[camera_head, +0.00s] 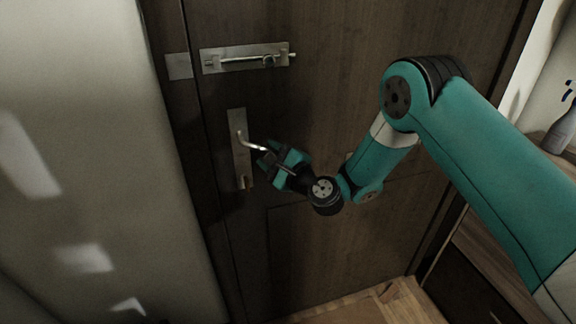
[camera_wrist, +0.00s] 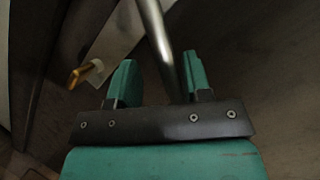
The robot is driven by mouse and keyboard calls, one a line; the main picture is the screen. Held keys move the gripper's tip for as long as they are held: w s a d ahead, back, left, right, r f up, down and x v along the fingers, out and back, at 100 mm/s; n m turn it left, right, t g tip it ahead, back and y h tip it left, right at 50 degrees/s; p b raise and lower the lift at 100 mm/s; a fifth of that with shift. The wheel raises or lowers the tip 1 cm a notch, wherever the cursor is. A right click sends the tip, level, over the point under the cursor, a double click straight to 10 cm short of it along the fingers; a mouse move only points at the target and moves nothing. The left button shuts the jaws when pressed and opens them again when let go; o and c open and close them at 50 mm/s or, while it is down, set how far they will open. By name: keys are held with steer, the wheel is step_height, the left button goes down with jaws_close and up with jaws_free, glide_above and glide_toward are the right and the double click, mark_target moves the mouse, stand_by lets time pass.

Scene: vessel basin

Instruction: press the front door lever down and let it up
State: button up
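The dark wooden front door (camera_head: 330,60) is shut in the head view. Its metal lever (camera_head: 252,145) sits on a tall plate (camera_head: 240,172) near the door's left edge and slopes down to the right in the picture; I cannot tell whether it is pressed. My gripper (camera_head: 268,157) is at the lever's free end. In the wrist view the lever (camera_wrist: 158,40) runs between the two fingers of my gripper (camera_wrist: 160,80), which stand apart. The lever looks nearer the right finger; contact is unclear. The lever's tip is partly hidden.
A sliding bolt (camera_head: 245,58) is mounted above the lever. A brass-coloured piece (camera_wrist: 85,73) sticks out from the plate below the lever. The pale wall (camera_head: 90,150) is left of the door. A spray bottle (camera_head: 562,130) stands at the far right.

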steer(key=b+v, duration=1.7)
steer(key=b, duration=0.3)
steer(key=shift+d+b, duration=0.2)
steer(key=shift+b, duration=0.15)
steer(key=shift+s+a, duration=0.1)
steer(key=shift+s, duration=0.05)
